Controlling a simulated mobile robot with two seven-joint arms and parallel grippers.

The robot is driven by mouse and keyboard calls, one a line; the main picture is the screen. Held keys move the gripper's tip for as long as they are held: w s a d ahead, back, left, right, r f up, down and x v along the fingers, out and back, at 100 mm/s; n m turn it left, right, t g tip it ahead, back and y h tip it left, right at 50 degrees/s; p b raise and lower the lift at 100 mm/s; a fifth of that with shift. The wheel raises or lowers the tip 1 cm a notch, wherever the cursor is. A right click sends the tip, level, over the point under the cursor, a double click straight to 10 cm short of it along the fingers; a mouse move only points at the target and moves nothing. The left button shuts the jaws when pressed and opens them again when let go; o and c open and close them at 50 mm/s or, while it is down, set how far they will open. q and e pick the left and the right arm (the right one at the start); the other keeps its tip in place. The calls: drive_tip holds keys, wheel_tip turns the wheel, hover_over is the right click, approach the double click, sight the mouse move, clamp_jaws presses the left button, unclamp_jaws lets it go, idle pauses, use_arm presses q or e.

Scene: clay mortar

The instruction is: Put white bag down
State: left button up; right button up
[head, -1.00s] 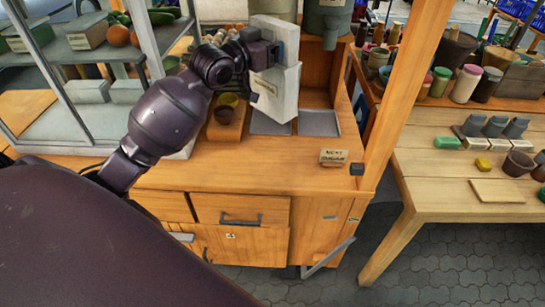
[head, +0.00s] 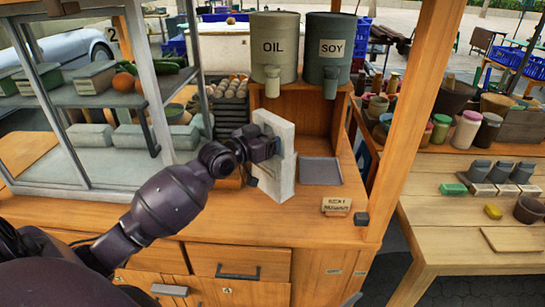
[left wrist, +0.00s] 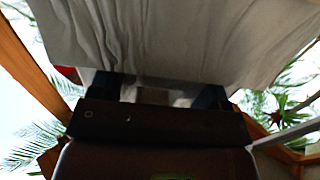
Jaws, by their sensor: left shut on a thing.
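The white bag (head: 281,180) stands upright at the front part of the wooden stall counter (head: 240,228). My left gripper (head: 268,146) is shut on its upper part from the left side. In the left wrist view, the bag's pale surface (left wrist: 170,35) fills the upper middle, just past the dark gripper (left wrist: 155,95). The bag's lower edge appears at or very near the counter; I cannot tell whether it touches. My right gripper is not in view.
A grey tray (head: 321,171) lies right of the bag. OIL (head: 274,45) and SOY (head: 330,48) containers stand on a shelf behind. A small sign (head: 337,206) is near the front right. A glass case (head: 90,120) is at the left, a wooden post (head: 405,130) at the right.

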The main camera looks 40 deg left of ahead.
use_arm(q)
wheel_tip(320, 180, down, 6)
drive_tip(key=b, duration=0.1)
drive_tip(key=o, duration=0.9)
drive_tip(key=shift+f, duration=0.1)
drive_tip(key=v, duration=1.2)
idle(0.5)
